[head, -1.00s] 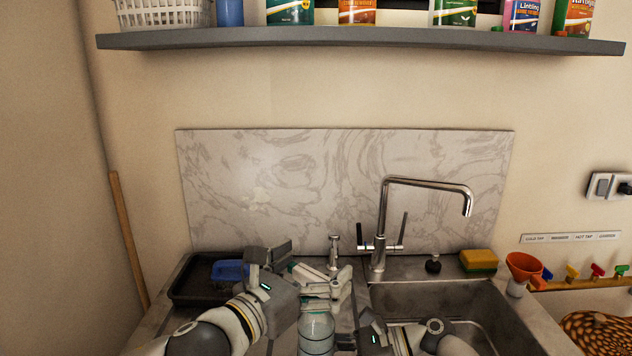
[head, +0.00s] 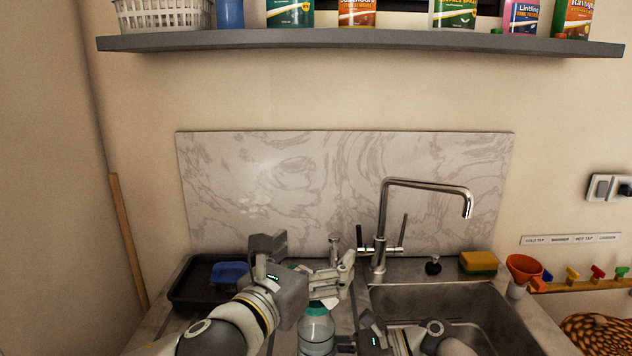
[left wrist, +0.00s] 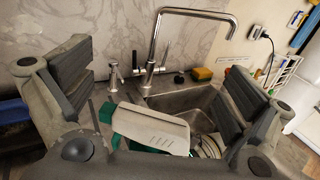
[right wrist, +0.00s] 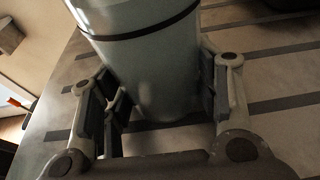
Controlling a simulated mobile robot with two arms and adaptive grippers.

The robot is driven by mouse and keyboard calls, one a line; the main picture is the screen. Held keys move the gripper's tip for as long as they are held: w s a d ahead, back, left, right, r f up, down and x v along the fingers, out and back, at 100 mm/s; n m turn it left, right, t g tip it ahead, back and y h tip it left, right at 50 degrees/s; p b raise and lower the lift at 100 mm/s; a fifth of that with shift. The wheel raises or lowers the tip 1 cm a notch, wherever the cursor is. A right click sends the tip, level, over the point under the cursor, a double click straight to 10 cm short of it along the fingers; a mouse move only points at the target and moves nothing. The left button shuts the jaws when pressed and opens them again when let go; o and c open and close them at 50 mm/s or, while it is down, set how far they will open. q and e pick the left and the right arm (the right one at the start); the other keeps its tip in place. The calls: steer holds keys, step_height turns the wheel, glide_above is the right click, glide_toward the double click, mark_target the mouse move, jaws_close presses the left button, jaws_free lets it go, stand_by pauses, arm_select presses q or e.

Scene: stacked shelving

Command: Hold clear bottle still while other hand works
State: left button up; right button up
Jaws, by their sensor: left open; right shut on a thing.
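The clear bottle (head: 316,337) stands upright on the counter left of the sink, with a teal collar. Its white and green spray head (left wrist: 152,128) shows in the left wrist view and is partly hidden by my left gripper in the head view. My left gripper (head: 338,277) is open at the spray head, with the fingers spread wide to either side in the left wrist view. My right gripper (right wrist: 163,100) is shut on the lower body of the bottle. In the head view, the right fingers are mostly hidden at the bottle's right side.
The sink (head: 450,302) and tall tap (head: 381,225) are right of the bottle. A small dispenser (head: 334,250) stands behind it. A black tray (head: 190,292) with a blue item (head: 230,273) is at left. A sponge (head: 479,262) lies behind the sink.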

arm_select(q)
steer(key=shift+s+a+n+t+y, duration=0.1)
steer(key=shift+n+t+y, duration=0.4)
steer(key=shift+n+y, duration=0.8)
steer(key=shift+a+n+t+y, duration=0.1)
steer(key=shift+n+t+y, duration=0.55)
steer(key=shift+y, duration=1.15)
